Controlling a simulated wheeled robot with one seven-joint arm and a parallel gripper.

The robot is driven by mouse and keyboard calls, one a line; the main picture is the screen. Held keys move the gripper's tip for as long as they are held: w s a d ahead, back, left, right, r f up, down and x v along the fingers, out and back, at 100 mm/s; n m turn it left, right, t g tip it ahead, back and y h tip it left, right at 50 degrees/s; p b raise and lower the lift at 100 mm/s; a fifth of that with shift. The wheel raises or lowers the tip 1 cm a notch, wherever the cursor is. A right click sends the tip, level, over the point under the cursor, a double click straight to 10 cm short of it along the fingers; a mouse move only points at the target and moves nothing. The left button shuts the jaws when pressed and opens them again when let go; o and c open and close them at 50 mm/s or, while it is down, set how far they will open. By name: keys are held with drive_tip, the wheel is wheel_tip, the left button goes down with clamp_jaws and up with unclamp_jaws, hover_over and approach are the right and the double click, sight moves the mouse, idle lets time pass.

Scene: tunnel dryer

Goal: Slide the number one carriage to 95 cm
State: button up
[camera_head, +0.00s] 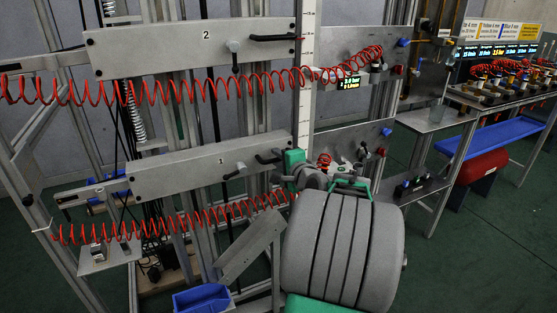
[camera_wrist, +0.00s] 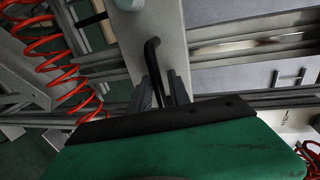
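My gripper (camera_head: 290,172) is at this handle, partly hidden by my green and grey arm links. In the wrist view, the handle (camera_wrist: 153,55) runs down from the grey plate (camera_wrist: 150,25) between the two dark fingers of my gripper (camera_wrist: 163,92). The fingers stand apart, one on each side, with a narrow gap visible on the right.
The similar number two carriage (camera_head: 185,48) is above. A vertical white scale (camera_head: 306,75) stands to the right. Red coiled hoses (camera_head: 170,228) hang below both plates. A blue bin (camera_head: 202,299) is low in front. A bench with a blue tray (camera_head: 492,137) is at right.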

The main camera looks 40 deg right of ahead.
drive_tip(key=shift+o, duration=0.8)
drive_tip(key=shift+f, duration=0.15)
drive_tip(key=v, duration=0.8)
drive_tip(key=shift+w+a, duration=0.1)
